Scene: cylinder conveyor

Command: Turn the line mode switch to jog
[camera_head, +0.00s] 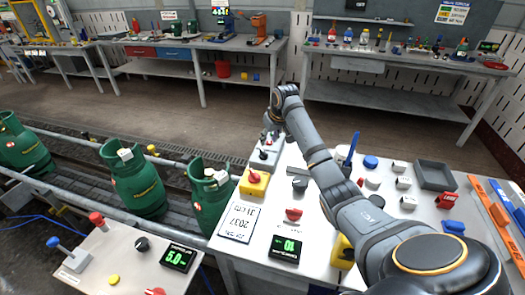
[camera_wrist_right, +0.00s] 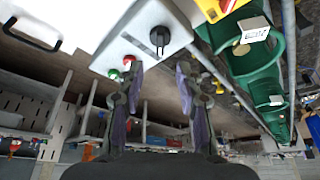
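A black rotary knob (camera_wrist_right: 160,38), which looks like the mode switch, sits on a light grey control box (camera_wrist_right: 118,22) in the right wrist view. Its label and pointer setting are too small to read. A red button (camera_wrist_right: 128,60) and a green button (camera_wrist_right: 113,74) are beside it on the box. My right gripper (camera_wrist_right: 159,75) is open and empty, its two fingers spread on either side below the knob, apart from it. In the head view the same grey box (camera_head: 262,160) stands at the far left of the white table, with my right gripper (camera_head: 272,127) over its far end. My left gripper is out of view.
A yellow box with a red button (camera_head: 254,181) stands just in front of the grey box. Green gas cylinders (camera_head: 208,196) stand on the conveyor at left. Knobs, a display (camera_head: 286,249) and a dark tray (camera_head: 435,175) occupy the white table (camera_head: 262,222).

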